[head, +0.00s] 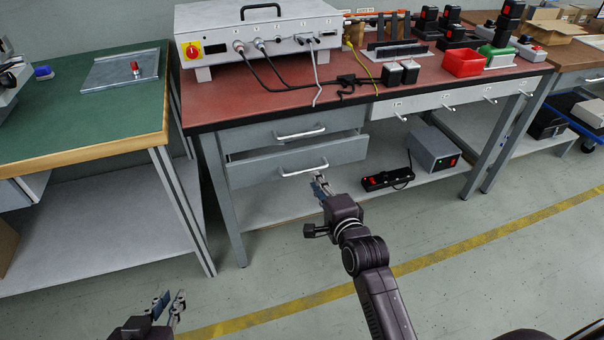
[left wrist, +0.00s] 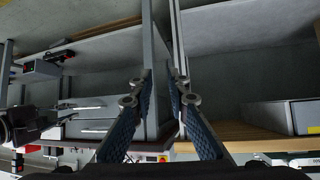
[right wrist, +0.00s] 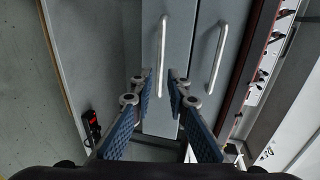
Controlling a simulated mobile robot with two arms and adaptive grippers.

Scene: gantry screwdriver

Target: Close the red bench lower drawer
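The red bench's lower drawer (head: 265,170) is pulled out, with its grey front and bar handle (head: 304,169) facing me. The upper drawer (head: 235,137) above it sits further back. My right gripper (head: 319,183) is just in front of and below the lower handle, fingers apart. In the right wrist view the lower handle (right wrist: 158,60) runs just ahead of the spread fingertips (right wrist: 161,77), with nothing seen held; contact cannot be told. My left gripper (head: 169,298) is open and empty, low over the floor at the left, far from the drawer.
The red bench top (head: 285,107) carries a grey control box (head: 265,38), cables and a red bin (head: 463,63). A power strip (head: 387,180) and a grey box (head: 433,148) lie on its lower shelf. A green-topped bench (head: 80,115) stands left. The floor in front is clear.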

